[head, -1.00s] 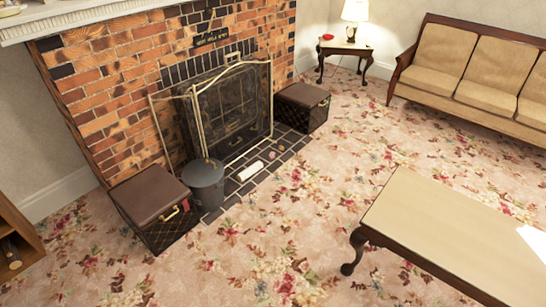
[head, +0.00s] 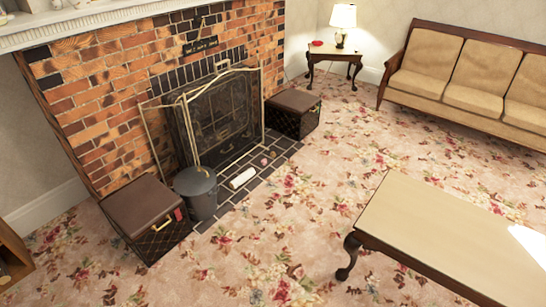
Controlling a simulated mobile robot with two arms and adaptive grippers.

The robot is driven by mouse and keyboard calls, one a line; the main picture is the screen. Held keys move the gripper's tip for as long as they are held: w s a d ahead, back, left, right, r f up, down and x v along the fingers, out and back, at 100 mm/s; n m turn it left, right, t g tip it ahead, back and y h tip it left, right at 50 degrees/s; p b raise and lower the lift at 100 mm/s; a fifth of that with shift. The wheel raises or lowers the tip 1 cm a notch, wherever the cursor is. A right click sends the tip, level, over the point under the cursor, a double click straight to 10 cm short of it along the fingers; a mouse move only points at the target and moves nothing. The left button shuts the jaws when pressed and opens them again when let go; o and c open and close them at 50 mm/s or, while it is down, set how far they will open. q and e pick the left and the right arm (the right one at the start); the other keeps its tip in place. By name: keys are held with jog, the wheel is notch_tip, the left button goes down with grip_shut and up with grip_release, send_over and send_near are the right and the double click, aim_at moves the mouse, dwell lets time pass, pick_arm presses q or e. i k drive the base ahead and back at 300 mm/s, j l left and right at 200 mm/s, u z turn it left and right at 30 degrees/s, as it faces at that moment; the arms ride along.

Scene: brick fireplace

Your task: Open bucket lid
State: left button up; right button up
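A grey metal bucket (head: 199,199) stands upright on the dark hearth tiles, left of centre in the head view. Its grey lid (head: 195,180) is on top and looks closed. The bucket is just right of a brown-topped box and in front of the fire screen. Neither of my grippers is in view.
A brown-topped box (head: 146,205) stands left of the bucket and another (head: 295,105) at the hearth's far end. The fire screen (head: 225,120) is behind the bucket. A white roll (head: 242,178) lies on the tiles (head: 225,199). A coffee table (head: 440,220) is right; carpet between is clear.

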aim_at(196, 180)
jog(key=i+l+u, duration=0.25)
jog(key=i, duration=0.75)
jog(key=j, duration=0.1)
